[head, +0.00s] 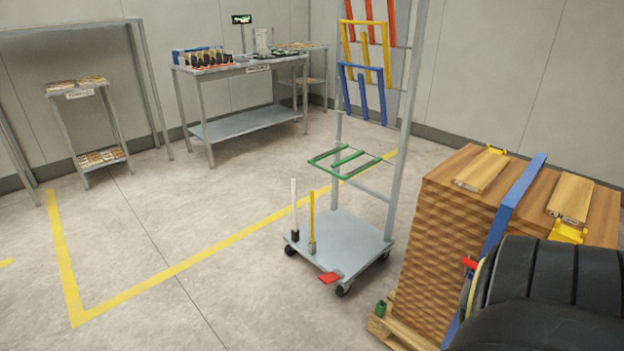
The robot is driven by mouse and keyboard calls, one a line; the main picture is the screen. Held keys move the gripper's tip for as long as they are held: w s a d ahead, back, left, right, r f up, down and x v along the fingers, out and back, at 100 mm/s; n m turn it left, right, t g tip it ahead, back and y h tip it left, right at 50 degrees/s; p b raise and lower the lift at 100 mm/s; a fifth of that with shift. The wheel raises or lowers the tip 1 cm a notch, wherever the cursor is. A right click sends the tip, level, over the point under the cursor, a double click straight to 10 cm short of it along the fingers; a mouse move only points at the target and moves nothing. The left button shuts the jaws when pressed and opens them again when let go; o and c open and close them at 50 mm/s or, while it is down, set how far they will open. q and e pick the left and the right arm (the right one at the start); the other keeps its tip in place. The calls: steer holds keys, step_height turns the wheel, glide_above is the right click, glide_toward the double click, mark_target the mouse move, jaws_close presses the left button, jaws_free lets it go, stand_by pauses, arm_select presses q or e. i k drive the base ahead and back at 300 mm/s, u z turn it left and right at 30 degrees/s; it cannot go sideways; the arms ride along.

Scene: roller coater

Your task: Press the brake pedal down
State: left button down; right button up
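The brake pedal looks to be the flat red tab (330,277) at the front lower edge of the wheeled cart (345,245). It sticks out just above the floor near a front caster. Its exact tilt is too small to judge. The cart has a grey base plate, dark casters and a tall grey frame with coloured racks. Neither of my grippers shows in the head view, and nothing touches the red tab.
A strapped stack of wooden boards (440,235) on a pallet (396,332) stands right of the cart. A large black rounded body (540,275) covers the lower right. Tables (245,128) line the back wall. The floor left of the cart is clear, with yellow lines.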

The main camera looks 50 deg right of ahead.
mark_target(328, 278)
steer(key=z, duration=0.6)
steer(key=i, duration=1.35)
steer(key=z, duration=1.95)
steer(key=i, duration=0.75)
steer(key=z, duration=0.5)
